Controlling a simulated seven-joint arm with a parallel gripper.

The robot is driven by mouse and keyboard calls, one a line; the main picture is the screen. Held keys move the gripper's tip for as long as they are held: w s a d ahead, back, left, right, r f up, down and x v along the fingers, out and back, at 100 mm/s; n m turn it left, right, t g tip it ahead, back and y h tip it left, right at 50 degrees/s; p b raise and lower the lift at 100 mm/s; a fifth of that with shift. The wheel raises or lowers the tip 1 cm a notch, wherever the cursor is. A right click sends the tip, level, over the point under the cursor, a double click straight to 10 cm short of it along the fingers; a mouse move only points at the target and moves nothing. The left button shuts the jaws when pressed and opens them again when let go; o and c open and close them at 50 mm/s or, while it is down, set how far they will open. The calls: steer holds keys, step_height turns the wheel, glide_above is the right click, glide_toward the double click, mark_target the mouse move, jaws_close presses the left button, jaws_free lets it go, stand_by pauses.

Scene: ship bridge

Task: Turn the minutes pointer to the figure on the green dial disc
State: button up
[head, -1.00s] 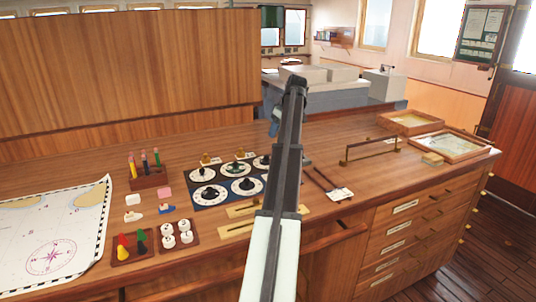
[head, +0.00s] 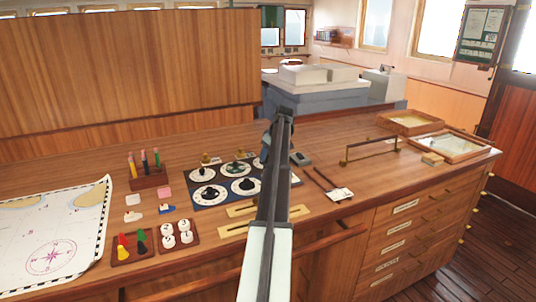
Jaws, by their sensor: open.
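A dark blue panel (head: 226,181) on the wooden counter bears several white dial discs with dark pointers. The upper middle disc (head: 238,169) has a greenish centre; its figures and pointer direction are too small to read. The upper left disc (head: 206,174), lower left disc (head: 209,195) and lower middle disc (head: 245,187) have dark centres. I cannot tell which pointer is the minutes one. My gripper (head: 266,148) is mostly hidden behind my arm, over the panel's right side; only its left edge shows. It is open, with nothing visibly held. My arm hides the panel's right part.
A pen rack (head: 149,178), coloured pegs (head: 132,247) and a block of white knobs (head: 177,237) stand to the left, near a chart (head: 48,235).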

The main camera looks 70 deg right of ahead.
steer(key=shift+c, duration=0.4)
jaws_close()
steer(key=shift+a, duration=0.1)
steer(key=m, duration=0.1)
steer(key=m+h, duration=0.1)
steer(key=m, duration=0.1)
steer(key=shift+w+a+m+g, duration=0.15)
steer(key=shift+m+g, duration=0.15)
steer(key=shift+g, duration=0.1)
steer(key=shift+w+m+g+h, duration=0.1)
steer(key=shift+m+g+h, duration=0.5)
steer(key=shift+m, duration=1.4)
steer(key=shift+o, duration=0.4)
jaws_free()
